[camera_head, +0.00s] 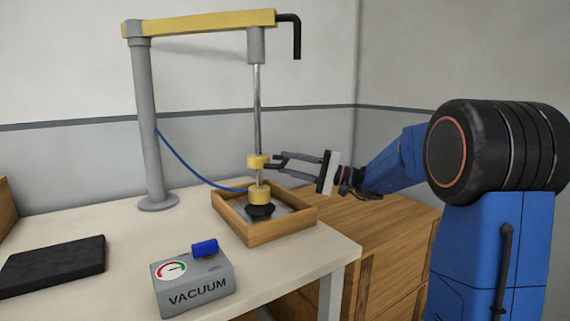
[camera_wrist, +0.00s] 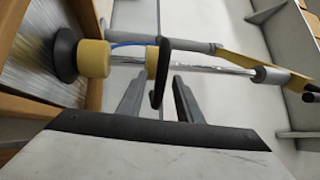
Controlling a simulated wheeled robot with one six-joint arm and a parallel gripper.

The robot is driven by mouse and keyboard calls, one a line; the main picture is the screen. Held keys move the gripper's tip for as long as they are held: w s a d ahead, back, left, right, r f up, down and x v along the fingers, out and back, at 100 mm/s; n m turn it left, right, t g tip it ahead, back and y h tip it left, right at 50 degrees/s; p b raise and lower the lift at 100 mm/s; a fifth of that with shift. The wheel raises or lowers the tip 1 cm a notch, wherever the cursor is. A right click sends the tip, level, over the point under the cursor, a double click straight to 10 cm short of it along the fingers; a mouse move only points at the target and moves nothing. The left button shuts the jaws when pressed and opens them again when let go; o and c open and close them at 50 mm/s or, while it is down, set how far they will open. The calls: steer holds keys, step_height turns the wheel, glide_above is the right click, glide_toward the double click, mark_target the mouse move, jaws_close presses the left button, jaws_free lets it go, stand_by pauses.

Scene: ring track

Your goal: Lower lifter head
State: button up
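The lifter head has a black suction cup (camera_head: 260,211) and a lower yellow collar (camera_head: 260,194); the cup also shows in the wrist view (camera_wrist: 65,54). It hangs on a shiny vertical rod (camera_head: 257,108) below a yellow boom (camera_head: 205,22). The cup is inside the wooden tray (camera_head: 280,233), at or very near a grey metal sheet (camera_wrist: 30,55); I cannot tell whether it touches. A black handle (camera_wrist: 158,80) projects from the upper yellow collar (camera_head: 258,161). My gripper (camera_head: 279,162) is open, its fingers on either side of the handle with gaps visible in the wrist view (camera_wrist: 156,84).
A grey VACUUM box (camera_head: 192,287) with a gauge and blue switch (camera_head: 204,248) stands at the table's front. A black slab (camera_head: 53,265) lies left. The lifter's grey column (camera_head: 148,120) and a blue hose (camera_head: 185,165) stand behind. A wooden cabinet (camera_head: 385,235) is right.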

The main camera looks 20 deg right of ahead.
steer(key=v, duration=1.5)
steer(key=shift+d+f, duration=0.25)
steer(key=shift+d, duration=0.1)
